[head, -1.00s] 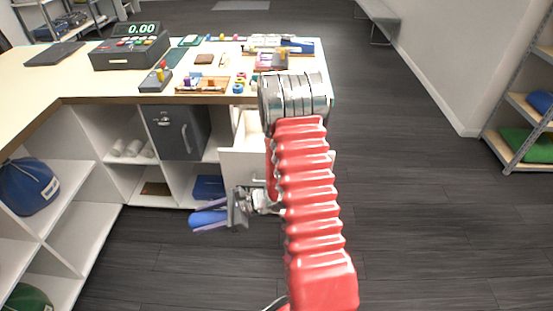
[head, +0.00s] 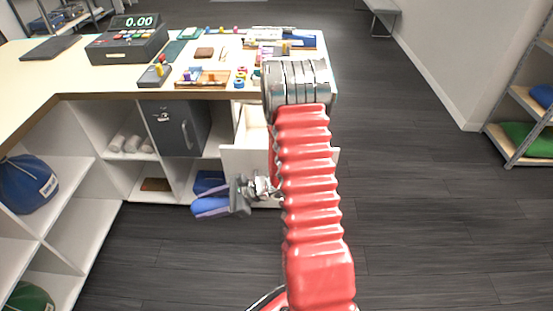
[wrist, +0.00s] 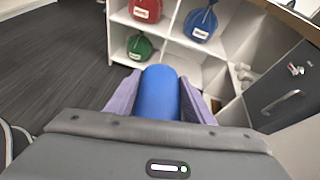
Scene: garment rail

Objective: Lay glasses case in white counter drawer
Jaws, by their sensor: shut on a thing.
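The glasses case (wrist: 158,93) is a blue rounded case between the purple fingers of my gripper (wrist: 160,100) in the wrist view. In the head view my gripper (head: 211,206) is shut on the same blue case (head: 208,205), holding it in the air left of the arm, in front of the shelves. The white counter drawer (head: 250,128) stands pulled open under the counter, right of the grey safe-like door. My arm hides the drawer's right part. The visible inside of the drawer looks empty. The case is below and left of the drawer front, apart from it.
The counter (head: 60,78) holds a cash register (head: 127,42) and several small items. A grey locked door (head: 176,128) is left of the drawer. Blue (head: 27,184) and green bags sit on the left shelves. The floor on the right is clear.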

